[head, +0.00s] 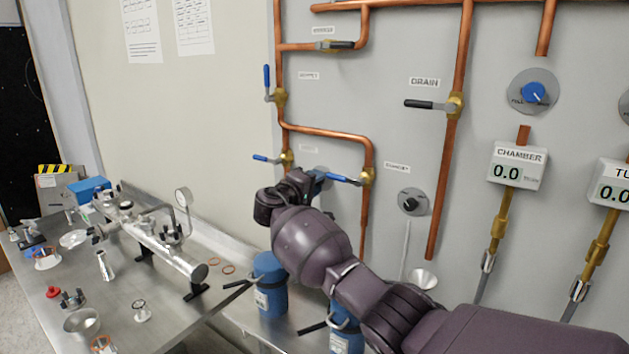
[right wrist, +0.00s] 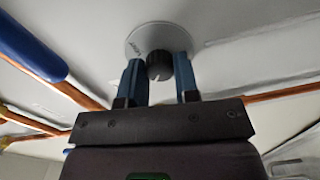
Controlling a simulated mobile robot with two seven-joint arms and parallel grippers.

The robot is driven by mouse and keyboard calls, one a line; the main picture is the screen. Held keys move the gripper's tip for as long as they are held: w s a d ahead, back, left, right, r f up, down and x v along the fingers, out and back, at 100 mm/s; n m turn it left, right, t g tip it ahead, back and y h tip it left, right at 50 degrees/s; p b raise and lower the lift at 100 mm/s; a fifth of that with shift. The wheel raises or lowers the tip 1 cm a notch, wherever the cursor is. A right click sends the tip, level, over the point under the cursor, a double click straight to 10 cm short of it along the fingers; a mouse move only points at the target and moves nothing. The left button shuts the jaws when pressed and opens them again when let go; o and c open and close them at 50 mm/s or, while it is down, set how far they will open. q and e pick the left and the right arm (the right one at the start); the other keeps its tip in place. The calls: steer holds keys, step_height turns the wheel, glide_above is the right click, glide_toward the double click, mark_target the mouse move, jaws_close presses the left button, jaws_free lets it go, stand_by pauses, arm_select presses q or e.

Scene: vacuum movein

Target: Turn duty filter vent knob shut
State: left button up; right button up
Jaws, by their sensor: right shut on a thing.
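In the right wrist view a small black knob (right wrist: 159,66) sits on a round light-grey plate (right wrist: 172,36) on the wall panel. My right gripper (right wrist: 158,72) has its two blue fingers on either side of the knob and is shut on it. In the head view this gripper (head: 318,182) is at the wall between two blue-handled valves. The knob is hidden there behind the gripper, and only part of its plate shows. The knob's label is too small to read. My left gripper is not in view.
Blue-lever valves (head: 280,96) (head: 366,177) and copper pipes surround the gripper closely. A second black knob (head: 410,202) is to the right. Blue canisters (head: 270,285) stand below my arm. A steel bench (head: 150,315) with vacuum parts is at the left.

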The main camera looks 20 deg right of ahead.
steer(key=shift+f, duration=0.15)
steer(key=o, duration=0.9)
steer(key=shift+o, duration=0.2)
steer(key=b+v, duration=0.1)
steer(key=v, duration=1)
